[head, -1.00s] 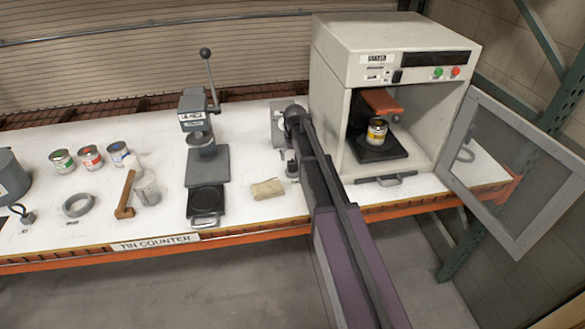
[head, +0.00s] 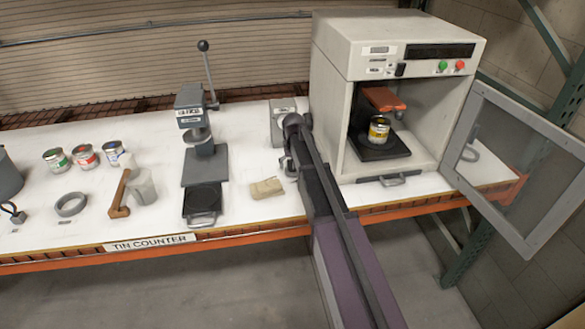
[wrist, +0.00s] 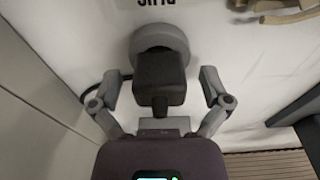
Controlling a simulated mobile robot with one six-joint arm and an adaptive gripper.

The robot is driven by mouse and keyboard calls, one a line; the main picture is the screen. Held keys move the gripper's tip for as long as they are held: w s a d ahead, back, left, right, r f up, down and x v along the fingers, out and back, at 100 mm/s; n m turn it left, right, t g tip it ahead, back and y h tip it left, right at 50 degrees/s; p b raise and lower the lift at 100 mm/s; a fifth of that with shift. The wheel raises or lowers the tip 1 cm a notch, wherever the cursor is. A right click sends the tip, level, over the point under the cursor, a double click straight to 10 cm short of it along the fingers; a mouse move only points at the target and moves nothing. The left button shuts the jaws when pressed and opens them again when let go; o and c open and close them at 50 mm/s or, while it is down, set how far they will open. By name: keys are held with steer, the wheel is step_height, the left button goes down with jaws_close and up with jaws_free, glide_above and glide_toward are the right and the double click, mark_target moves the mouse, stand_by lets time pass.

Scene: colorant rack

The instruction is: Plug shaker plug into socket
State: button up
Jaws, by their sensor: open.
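The black shaker plug (wrist: 158,78) is in the middle of the wrist view, with a dark cable running off to the left. It overlaps a round grey fitting (wrist: 160,36), which looks like the socket; how deep the plug sits in it is hidden. My gripper (wrist: 159,88) is open, with one finger on each side of the plug and visible gaps between. In the head view a grey box (head: 282,118) stands on the counter left of the shaker (head: 335,125), and my arm hides most of what lies below it.
The shaker's mesh door (head: 520,165) stands open to the right, with a tin (head: 379,129) inside. A tan block (head: 266,188) and a lever press (head: 204,165) stand left of my arm. The white counter (head: 245,150) has free room between them.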

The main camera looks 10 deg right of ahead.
stand_by(0.4)
steer(key=c, duration=1.2)
steer(key=shift+r, duration=0.15)
steer(key=shift+c, duration=0.2)
step_height(320, 180, up, 3)
steer(key=p, duration=0.3)
steer(key=shift+r+p, duration=0.15)
steer(key=shift+p, duration=0.15)
steer(key=s, duration=0.5)
steer(key=s+r+p, duration=0.1)
steer(key=s, duration=0.4)
steer(key=s+d, duration=0.1)
steer(key=s, duration=0.5)
steer(key=shift+d+r, duration=0.1)
steer(key=shift+r, duration=0.1)
